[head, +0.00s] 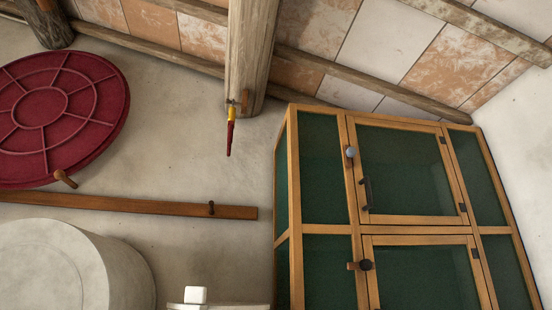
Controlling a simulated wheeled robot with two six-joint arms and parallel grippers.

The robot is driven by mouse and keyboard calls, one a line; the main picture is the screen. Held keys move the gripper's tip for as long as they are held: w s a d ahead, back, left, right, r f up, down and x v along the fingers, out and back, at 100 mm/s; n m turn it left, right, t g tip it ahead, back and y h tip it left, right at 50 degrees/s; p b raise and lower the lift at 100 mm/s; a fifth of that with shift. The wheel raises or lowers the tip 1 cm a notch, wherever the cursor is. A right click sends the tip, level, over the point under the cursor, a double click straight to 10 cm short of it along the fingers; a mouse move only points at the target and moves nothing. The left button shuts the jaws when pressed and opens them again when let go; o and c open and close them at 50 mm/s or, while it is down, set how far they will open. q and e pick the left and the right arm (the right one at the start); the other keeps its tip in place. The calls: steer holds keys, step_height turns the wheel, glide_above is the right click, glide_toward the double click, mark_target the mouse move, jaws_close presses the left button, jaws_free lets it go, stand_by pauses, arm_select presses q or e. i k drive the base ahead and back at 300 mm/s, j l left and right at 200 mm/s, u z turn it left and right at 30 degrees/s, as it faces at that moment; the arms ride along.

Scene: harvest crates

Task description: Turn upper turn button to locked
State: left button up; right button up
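A wooden cabinet (352,232) with green panels stands at the right in the head view. Its upper door (405,172) looks shut and has a dark upright handle (367,194). The upper turn button (350,153) is a small grey piece on the frame post, left of that door's edge. No crosswise bar shows over the door there; its exact angle is too small to tell. The lower turn button (362,265) has a dark knob and a wooden bar lying crosswise at the lower door's (425,277) left edge. Neither gripper is recognisable in view.
A pale block (196,294) on a grey slab shows at the bottom edge. A pale round vessel (60,268) stands lower left. A wooden rail (120,207) with pegs, a dark red disc (62,112) and a hanging red-and-yellow tool (231,130) are left of the cabinet.

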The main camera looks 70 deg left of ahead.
mark_target(350, 153)
steer(key=k+l+u, duration=0.15)
steer(key=u, duration=1.5)
steer(key=l+z, duration=0.2)
steer(key=l, duration=0.3)
